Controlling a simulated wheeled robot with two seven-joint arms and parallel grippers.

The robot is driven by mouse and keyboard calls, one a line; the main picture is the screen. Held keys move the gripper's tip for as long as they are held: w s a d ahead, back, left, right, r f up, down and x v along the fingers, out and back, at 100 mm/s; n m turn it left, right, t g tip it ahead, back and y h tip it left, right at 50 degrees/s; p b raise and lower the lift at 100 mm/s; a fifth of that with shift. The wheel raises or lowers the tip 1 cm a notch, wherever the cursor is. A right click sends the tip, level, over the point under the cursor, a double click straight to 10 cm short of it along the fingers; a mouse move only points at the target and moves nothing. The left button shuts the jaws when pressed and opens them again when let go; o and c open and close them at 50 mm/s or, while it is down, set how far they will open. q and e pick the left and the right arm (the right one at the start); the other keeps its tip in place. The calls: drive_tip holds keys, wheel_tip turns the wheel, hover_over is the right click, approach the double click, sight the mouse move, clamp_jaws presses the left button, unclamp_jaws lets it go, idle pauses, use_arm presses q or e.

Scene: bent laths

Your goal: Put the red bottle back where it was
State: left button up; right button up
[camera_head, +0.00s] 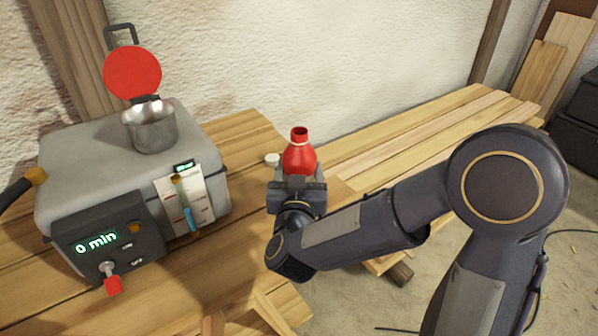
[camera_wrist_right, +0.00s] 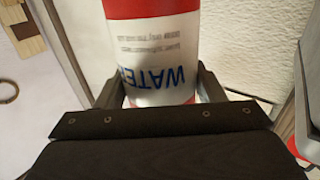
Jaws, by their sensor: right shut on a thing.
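The red bottle (camera_head: 299,159) is upright in the head view, right of the grey box, with its open neck upward. My right gripper (camera_head: 297,182) is shut on its body. In the right wrist view the bottle (camera_wrist_right: 155,55) shows a white label with "WATER" upside down, between the two fingers (camera_wrist_right: 158,92). The bottle's base is hidden behind my gripper in the head view, so I cannot tell if it touches the table. My left gripper is not in view.
A grey steam box (camera_head: 105,150) with a metal cup (camera_head: 151,128), raised red lid (camera_head: 132,73) and "0 min" display stands at left. A small white cap (camera_head: 272,159) lies beside the bottle. Wooden planks (camera_head: 420,135) extend right along the wall.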

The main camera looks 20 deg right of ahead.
drive_tip(key=o, duration=1)
drive_tip(key=shift+o, duration=0.2)
drive_tip(key=shift+r+p, duration=0.15)
drive_tip(key=shift+p, duration=0.15)
drive_tip(key=v, duration=1.2)
drive_tip(key=s+d+f+n+g+y, duration=0.1)
drive_tip(key=s+d+f+g+y, duration=0.2)
drive_tip(key=s, duration=0.5)
drive_tip(key=s+d+f+g+y, duration=0.3)
drive_tip(key=s+d+g+y, duration=0.3)
drive_tip(key=s+d+g, duration=0.1)
drive_tip(key=shift+s+f+n+g, duration=0.35)
drive_tip(key=shift+s+n+g, duration=0.1)
drive_tip(key=shift+g, duration=0.35)
